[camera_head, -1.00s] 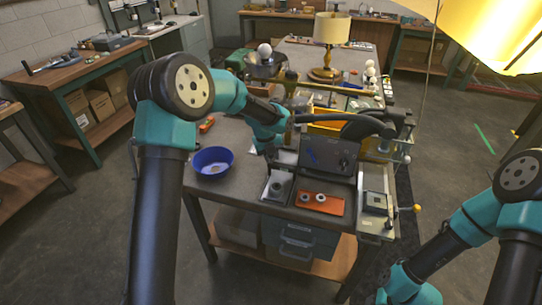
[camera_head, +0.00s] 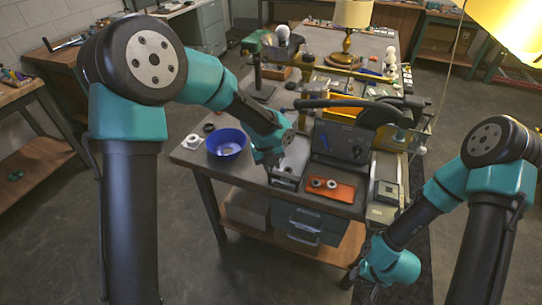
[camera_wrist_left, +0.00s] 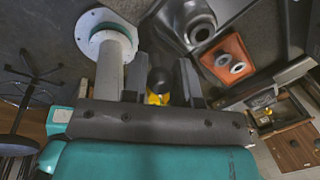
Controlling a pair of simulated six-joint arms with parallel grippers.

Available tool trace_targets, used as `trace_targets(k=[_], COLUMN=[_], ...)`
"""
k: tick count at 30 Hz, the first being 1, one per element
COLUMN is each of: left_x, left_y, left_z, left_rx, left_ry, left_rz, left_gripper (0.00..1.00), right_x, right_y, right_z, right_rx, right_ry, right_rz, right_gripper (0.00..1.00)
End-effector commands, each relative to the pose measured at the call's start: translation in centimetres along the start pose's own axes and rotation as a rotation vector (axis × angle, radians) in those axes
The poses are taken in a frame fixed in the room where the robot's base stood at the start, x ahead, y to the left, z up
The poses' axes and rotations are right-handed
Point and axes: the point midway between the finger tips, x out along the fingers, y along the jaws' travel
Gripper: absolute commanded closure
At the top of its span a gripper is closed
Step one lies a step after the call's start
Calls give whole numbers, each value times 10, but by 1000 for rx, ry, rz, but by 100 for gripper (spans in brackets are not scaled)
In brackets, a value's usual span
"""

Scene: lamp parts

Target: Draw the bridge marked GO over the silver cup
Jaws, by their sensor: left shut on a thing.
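My left gripper (camera_head: 268,158) hangs low at the near edge of the bench, just left of the silver cup (camera_head: 287,171) on its square plate. In the left wrist view, the fingers (camera_wrist_left: 161,72) are closed around a small black rounded piece (camera_wrist_left: 160,80) with some yellow below it. The silver cup (camera_wrist_left: 201,30) shows there to the right of the fingers, apart from them. I cannot make out a bridge or a GO mark.
A red-orange plate (camera_head: 330,190) with two rings lies right of the cup. A dark control box (camera_head: 341,142) stands behind it. A white flanged cylinder (camera_wrist_left: 106,42) shows left of the fingers.

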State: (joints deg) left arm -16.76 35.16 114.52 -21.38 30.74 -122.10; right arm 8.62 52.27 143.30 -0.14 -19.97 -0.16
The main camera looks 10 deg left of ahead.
Motion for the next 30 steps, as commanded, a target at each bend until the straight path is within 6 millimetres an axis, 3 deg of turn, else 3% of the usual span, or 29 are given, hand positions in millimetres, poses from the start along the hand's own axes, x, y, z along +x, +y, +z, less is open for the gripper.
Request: trace_targets(k=[10,11,18,30], left_x=[-1,-1,-1,-8], left_y=[2,2,2,2], left_z=[-2,-2,-2,-2], left_rx=[0,0,0,0], left_ry=[-2,-2,-1,-1], left_rz=[-1,-1,-1,-1], left_gripper=[100,70,48,48], right_x=[0,0,0,0], right_y=[0,0,0,0], right_z=[0,0,0,0], right_rx=[0,0,0,0], right_ry=[0,0,0,0], right_rz=[0,0,0,0], right_gripper=[61,61,61,61])
